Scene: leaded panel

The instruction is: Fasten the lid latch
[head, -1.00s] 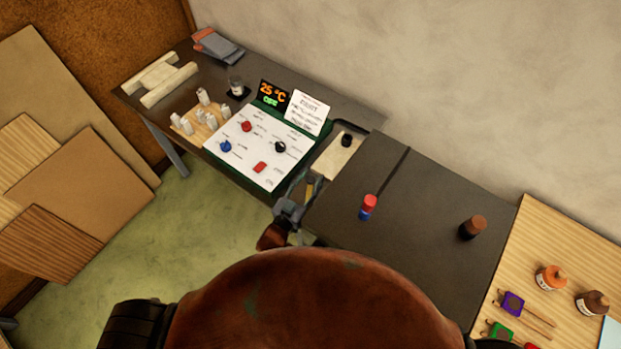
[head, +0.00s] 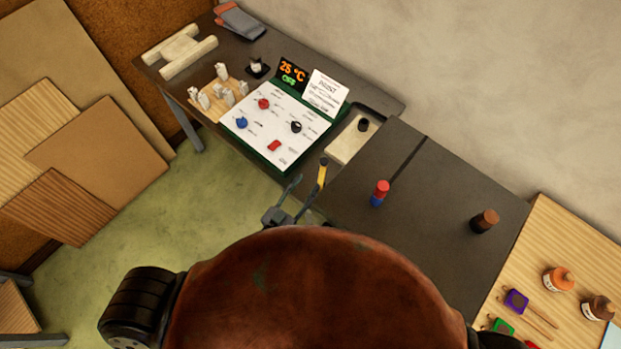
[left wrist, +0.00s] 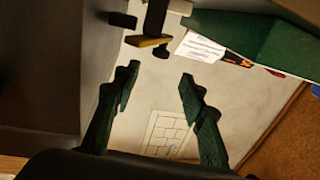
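The latch lever (head: 321,172) is a dark bar with a yellow tip at the left front edge of a dark, flat-topped lid (head: 430,195). In the left wrist view the yellow-marked lever (left wrist: 148,41) shows beyond the fingertips on a dark post. My left gripper (head: 303,190) is just left of and below the lever in the head view. Its two green-dark fingers stand apart in the left wrist view (left wrist: 160,75), with nothing between them. I cannot tell whether a finger touches the lever. My right gripper is not in view.
A control panel (head: 277,127) with knobs and a display reading 25 °C stands left of the lid. A red-blue cylinder (head: 380,193) and a brown-black one (head: 484,221) stand on the lid. A wooden table (head: 582,240) with bottles is at right.

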